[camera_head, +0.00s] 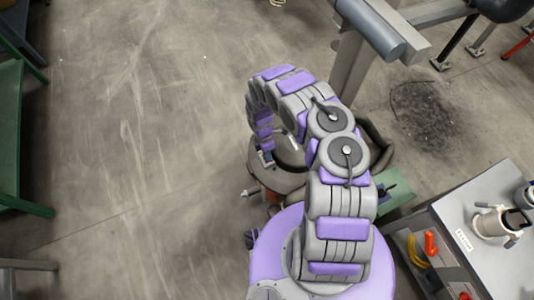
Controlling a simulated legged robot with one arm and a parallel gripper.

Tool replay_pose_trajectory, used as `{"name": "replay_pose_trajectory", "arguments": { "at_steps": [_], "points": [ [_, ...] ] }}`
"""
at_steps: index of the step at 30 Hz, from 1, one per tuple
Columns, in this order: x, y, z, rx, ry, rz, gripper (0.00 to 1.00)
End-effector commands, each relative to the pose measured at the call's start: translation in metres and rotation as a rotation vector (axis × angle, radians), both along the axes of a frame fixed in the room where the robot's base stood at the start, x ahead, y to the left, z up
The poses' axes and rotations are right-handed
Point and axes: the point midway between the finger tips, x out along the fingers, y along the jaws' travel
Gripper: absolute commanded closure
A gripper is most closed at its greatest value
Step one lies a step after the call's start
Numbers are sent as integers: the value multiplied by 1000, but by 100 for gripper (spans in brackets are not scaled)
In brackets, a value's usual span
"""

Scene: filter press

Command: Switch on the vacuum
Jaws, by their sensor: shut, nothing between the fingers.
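The vacuum (282,183) is a rounded grey canister with a darker top, standing on the floor in the middle of the view. A dark hose (377,143) shows to its right, behind my arm. My arm arches over and down in front of the vacuum and hides much of it. My gripper (267,158) points down at the upper left part of the vacuum and is shut with nothing in it. Whether it touches the vacuum cannot be told. The switch cannot be made out from here.
A grey workbench (450,225) with a metal jug (497,222) stands at the lower right, with orange-handled tools (430,243) on its shelf. A metal frame (348,70) rises behind the vacuum. Dark debris (425,115) lies at right. A green bench (10,135) stands at far left. The left floor is clear.

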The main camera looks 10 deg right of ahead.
Motion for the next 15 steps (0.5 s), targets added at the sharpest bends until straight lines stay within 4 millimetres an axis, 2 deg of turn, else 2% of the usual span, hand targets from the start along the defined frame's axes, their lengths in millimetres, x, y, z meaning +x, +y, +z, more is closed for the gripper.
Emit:
{"name": "replay_pose_trajectory", "arguments": {
  "at_steps": [9,15],
  "points": [
    [0,-1,-1,2,-13,-1,100],
    [7,1,-1,4,-16,-1,100]
  ]
}}
